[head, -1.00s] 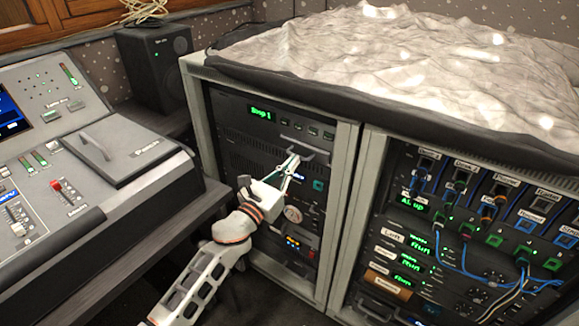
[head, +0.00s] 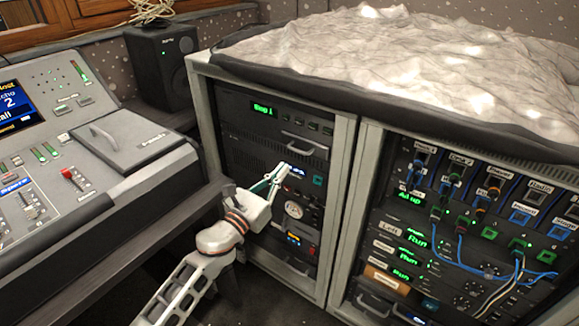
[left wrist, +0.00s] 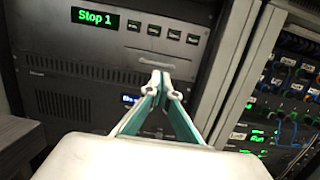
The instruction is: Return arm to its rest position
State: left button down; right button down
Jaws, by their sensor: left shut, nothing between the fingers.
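My left arm comes in from the lower middle of the head view. Its gripper (head: 281,170) is shut and empty, in front of the left equipment rack (head: 262,141). In the left wrist view the fingertips (left wrist: 161,78) meet over the rack's panels, below a handle. I cannot tell whether the fingertips touch the panel. A green display (left wrist: 95,18) reads "Stop 1". My right gripper does not show.
A second rack (head: 430,262) at right has patch cables hanging out in front. A crumpled grey cover (head: 380,55) lies on top of the racks.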

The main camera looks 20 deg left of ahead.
pick_arm(q)
jog(key=v, duration=0.8)
jog(key=shift+a, duration=0.15)
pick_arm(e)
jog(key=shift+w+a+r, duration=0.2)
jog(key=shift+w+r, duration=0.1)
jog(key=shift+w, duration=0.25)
